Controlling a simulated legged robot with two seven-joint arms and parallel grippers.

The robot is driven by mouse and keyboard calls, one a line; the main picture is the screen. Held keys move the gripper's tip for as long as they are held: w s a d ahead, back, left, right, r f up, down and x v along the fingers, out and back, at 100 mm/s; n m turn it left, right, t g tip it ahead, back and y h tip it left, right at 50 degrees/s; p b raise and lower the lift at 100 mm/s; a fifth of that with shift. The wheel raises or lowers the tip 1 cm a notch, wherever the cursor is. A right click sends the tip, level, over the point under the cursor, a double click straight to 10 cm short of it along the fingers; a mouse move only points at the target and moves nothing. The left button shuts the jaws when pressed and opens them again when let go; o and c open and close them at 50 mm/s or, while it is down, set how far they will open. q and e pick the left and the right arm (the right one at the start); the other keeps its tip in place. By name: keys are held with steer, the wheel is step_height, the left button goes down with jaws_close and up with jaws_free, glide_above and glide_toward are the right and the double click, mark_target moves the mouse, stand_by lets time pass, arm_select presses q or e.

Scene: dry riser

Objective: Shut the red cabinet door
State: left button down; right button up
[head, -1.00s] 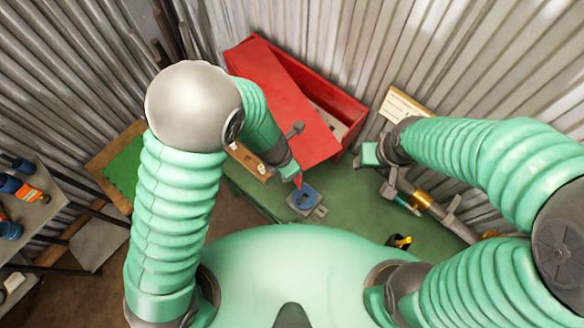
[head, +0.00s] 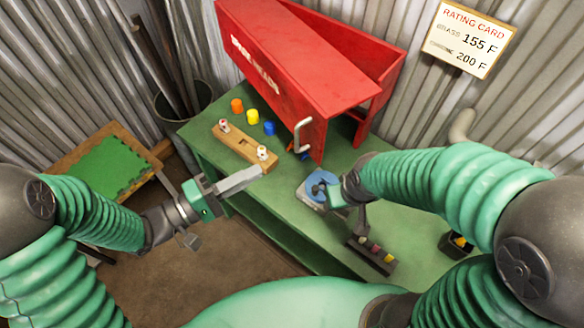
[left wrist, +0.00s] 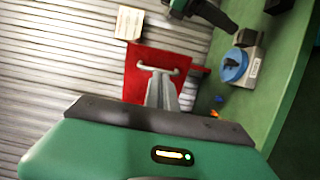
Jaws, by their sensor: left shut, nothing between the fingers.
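The red cabinet (head: 262,62) stands on the green bench at the back, with white lettering on its door. The door (head: 310,105) appears ajar, with a gap between it and the rest of the cabinet. A pale handle (head: 303,134) sits at its near end; it also shows in the left wrist view (left wrist: 165,68). My left gripper (head: 258,175) is shut and empty, left of and nearer than the door, apart from the handle. In the left wrist view its fingers (left wrist: 163,88) point toward the red panel (left wrist: 143,75). My right gripper (head: 325,192) is by a blue disc; its jaws are unclear.
A wooden block (head: 243,147) with knobs and several coloured caps (head: 252,116) lie left of the cabinet. The blue disc (head: 313,187) and a dark rack (head: 372,254) are in front. A rating card (head: 462,38) hangs at right. Green bench (head: 195,130) shows some free room.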

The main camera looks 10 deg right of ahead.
mark_target(316, 140)
arm_select(q)
steer(key=x, duration=1.3)
steer(key=shift+d+p, duration=0.15)
steer(key=shift+p, duration=0.2)
steer(key=shift+w+d, duration=0.2)
steer(key=shift+d, duration=0.25)
steer(key=x, duration=1.2)
steer(key=shift+w+p, duration=0.3)
steer(key=shift+p, duration=0.15)
steer(key=shift+s+f, duration=0.1)
